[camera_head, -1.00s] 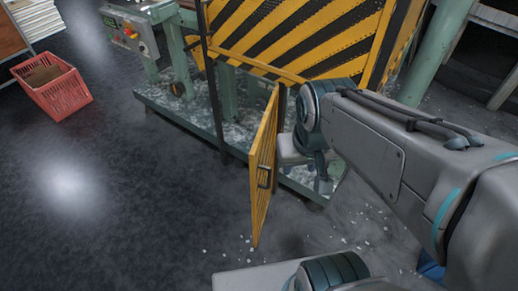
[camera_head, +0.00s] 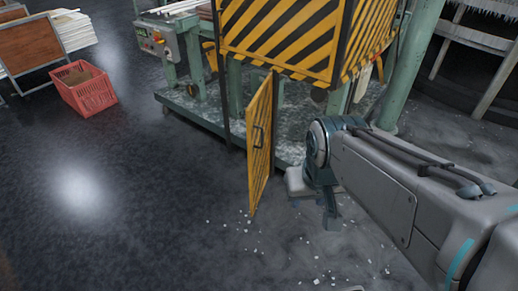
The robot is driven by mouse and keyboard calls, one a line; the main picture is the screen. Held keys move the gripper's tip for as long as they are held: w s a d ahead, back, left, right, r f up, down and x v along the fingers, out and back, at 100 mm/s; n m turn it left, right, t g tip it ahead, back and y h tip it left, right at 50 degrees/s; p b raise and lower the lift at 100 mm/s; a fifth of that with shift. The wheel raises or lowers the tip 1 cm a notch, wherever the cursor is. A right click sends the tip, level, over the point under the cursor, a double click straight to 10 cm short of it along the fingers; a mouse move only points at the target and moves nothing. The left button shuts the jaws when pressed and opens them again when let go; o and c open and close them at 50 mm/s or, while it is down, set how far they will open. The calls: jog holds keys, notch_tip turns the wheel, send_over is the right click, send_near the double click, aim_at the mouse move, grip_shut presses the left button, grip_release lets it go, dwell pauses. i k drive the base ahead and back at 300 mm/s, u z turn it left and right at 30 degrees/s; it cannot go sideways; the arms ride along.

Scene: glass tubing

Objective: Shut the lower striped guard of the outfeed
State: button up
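The lower striped guard (camera_head: 262,150) is a tall yellow panel with a dark handle (camera_head: 257,137). It stands swung open, sticking out from the machine towards me, below the large fixed yellow-and-black striped guard (camera_head: 285,35). My gripper (camera_head: 330,212) hangs at the end of my arm, to the right of the open panel. A gap of floor and a pale grey block-like part show between them, and I see no contact. The fingers are small and partly hidden by my wrist, so I cannot tell whether they are open or shut.
The green machine base (camera_head: 205,118) is littered with broken glass, and glass bits lie on the floor (camera_head: 225,232). A control box (camera_head: 160,40) is on the machine's left. A red crate (camera_head: 88,92) stands far left.

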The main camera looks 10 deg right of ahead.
aim_at(260, 100)
jog(key=z, duration=0.7)
jog(key=i, duration=1.2)
jog(key=u, duration=0.7)
jog(key=i, duration=0.6)
jog(key=z, duration=0.25)
jog(key=k, duration=1.05)
jog(key=u, duration=1)
jog(key=i, duration=0.5)
jog(key=u, duration=0.1)
